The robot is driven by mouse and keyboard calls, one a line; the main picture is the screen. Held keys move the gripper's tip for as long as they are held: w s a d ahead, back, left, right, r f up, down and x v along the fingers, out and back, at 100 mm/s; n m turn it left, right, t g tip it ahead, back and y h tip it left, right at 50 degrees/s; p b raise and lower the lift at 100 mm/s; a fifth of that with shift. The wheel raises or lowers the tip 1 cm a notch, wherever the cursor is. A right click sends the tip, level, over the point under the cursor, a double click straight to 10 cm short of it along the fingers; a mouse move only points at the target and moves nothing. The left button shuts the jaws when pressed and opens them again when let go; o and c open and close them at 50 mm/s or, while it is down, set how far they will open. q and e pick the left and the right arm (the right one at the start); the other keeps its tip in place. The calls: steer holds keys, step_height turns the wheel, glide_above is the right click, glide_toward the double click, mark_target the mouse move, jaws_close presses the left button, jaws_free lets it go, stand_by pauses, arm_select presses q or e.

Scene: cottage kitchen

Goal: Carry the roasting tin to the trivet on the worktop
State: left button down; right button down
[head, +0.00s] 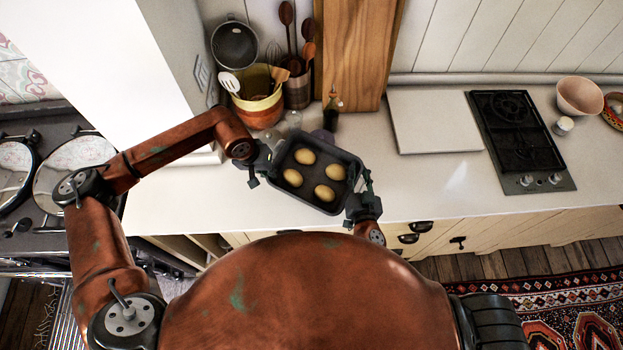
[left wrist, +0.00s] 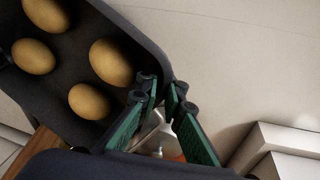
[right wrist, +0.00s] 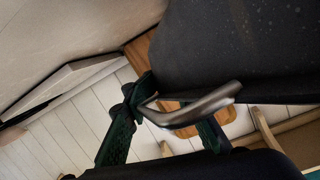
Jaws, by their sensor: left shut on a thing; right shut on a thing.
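The roasting tin (head: 336,197) is dark and rectangular, with several brown potatoes or similar round items (head: 305,155) in it. In the head view it is held in front of me, over the worktop's front part, turned slightly. My left gripper (head: 266,163) is shut on its left end; the left wrist view shows the fingers (left wrist: 163,88) at the tin's corner. My right gripper (head: 366,188) is shut on its right end, by a metal handle (right wrist: 205,104) in the right wrist view. I cannot make out the trivet; the tin may hide it.
Behind the tin stand a dark bottle (head: 332,108), a striped crock (head: 258,104) with utensils and a wooden board (head: 355,50). A white slab (head: 434,121) lies right of it, then a black hob (head: 518,132) and a pink bowl (head: 580,96). Bare worktop (head: 430,185) lies to the right.

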arm_select(q)
steer(key=shift+d+f, duration=0.1)
steer(key=shift+f, duration=0.05)
arm_select(e)
steer(key=shift+a+f, duration=0.15)
steer(key=shift+a, duration=0.05)
arm_select(q)
steer(key=c, duration=2.6)
jaws_free()
arm_select(e)
steer(key=c, duration=2.2)
jaws_free()
arm_select(q)
steer(key=o, duration=0.5)
arm_select(e)
steer(key=o, duration=0.6)
steer(key=shift+d, duration=0.1)
steer(key=shift+f, duration=0.1)
steer(key=shift+s, duration=0.1)
arm_select(q)
steer(key=v, duration=1.2)
steer(key=shift+f, duration=0.1)
arm_select(e)
steer(key=v, duration=1.2)
